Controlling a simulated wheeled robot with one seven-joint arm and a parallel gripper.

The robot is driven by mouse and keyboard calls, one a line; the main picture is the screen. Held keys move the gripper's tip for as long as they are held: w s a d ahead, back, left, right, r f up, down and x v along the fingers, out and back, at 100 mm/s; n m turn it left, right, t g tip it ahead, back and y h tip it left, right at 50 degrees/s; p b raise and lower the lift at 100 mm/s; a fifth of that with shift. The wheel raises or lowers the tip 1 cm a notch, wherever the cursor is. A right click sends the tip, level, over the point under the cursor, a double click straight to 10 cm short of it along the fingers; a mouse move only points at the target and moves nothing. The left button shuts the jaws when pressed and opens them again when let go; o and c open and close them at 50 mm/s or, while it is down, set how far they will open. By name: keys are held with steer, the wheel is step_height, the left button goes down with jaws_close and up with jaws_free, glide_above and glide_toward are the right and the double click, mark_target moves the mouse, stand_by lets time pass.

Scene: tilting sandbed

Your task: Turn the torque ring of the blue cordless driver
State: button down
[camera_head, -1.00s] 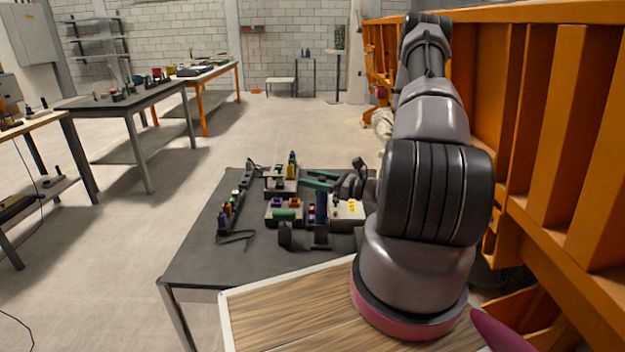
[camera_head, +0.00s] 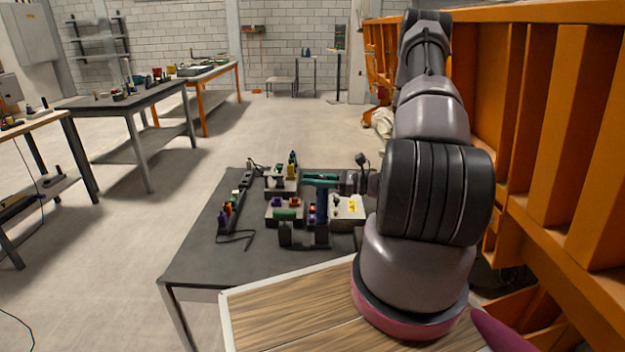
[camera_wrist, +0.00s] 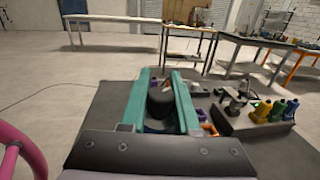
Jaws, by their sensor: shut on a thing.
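The blue cordless driver (camera_head: 321,206) stands upright on the dark table, navy in the head view, among several small fixtures. My gripper has two teal fingers (camera_wrist: 160,76). In the wrist view they lie on either side of a black round part (camera_wrist: 160,101) at the driver's upper end, which I take to be the torque ring. My gripper (camera_head: 312,181) reaches in from the right at the driver's top in the head view. The fingers are shut on this part. Ring marks are too small to read, and the driver's lower body is mostly hidden in the wrist view.
A light block with yellow pieces (camera_head: 349,207) stands right of the driver. A block with a green cylinder (camera_head: 285,215) stands left. A dark rail with coloured items (camera_head: 232,208) lies farther left. The table's front left (camera_head: 205,262) is clear. An orange frame (camera_head: 570,150) stands at right.

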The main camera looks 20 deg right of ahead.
steer(key=s+n+g+h, duration=0.1)
steer(key=n+g+h, duration=0.4)
steer(key=n+g, duration=0.3)
steer(key=s+d+n+g+h, duration=0.1)
steer(key=s+n+g+h, duration=0.1)
steer(key=n+g+h, duration=0.3)
steer(key=s+d+n+g+h, duration=0.1)
steer(key=n+g+h, duration=0.4)
steer(key=n+g, duration=0.5)
steer(key=shift+s+d+n+g, duration=0.15)
steer(key=shift+n+g, duration=0.05)
steer(key=shift+g, duration=0.85)
steer(key=shift+s+d+n+g, duration=0.1)
steer(key=shift+s+n+g, duration=0.1)
steer(key=shift+g, duration=0.85)
steer(key=shift+d+n+h, duration=0.1)
steer(key=shift+n+h, duration=0.2)
steer(key=shift+h, duration=0.1)
steer(key=c, duration=0.6)
jaws_free()
steer(key=shift+y, duration=0.4)
